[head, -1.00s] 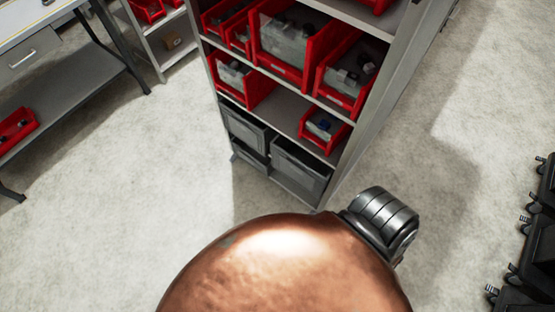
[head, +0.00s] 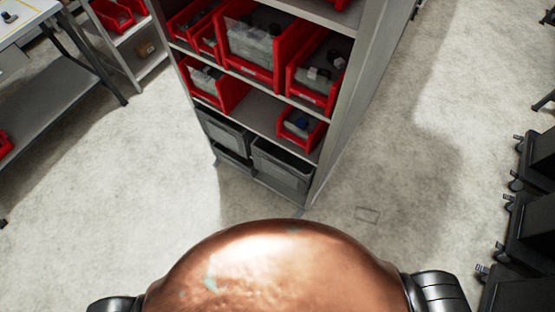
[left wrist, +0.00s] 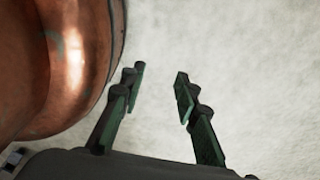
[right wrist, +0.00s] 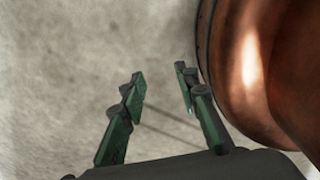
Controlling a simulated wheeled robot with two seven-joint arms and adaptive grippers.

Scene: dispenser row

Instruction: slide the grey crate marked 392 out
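Several grey crates sit on the lowest level of the shelf unit in the head view. One grey crate (head: 282,165) is at the right, and another grey crate (head: 224,132) is at the left with a further one (head: 233,158) below it. No number can be read on any of them, so I cannot tell which is 392. My left gripper (left wrist: 159,75) is open and empty above bare floor in the left wrist view. My right gripper (right wrist: 159,73) is open and empty above bare floor in the right wrist view. Neither gripper shows in the head view.
The shelf unit (head: 335,115) holds red bins (head: 315,75) above the crates. A workbench (head: 50,95) stands at the left. Black wheeled containers (head: 530,195) stand at the right edge. The floor (head: 400,170) between shelf and containers is clear.

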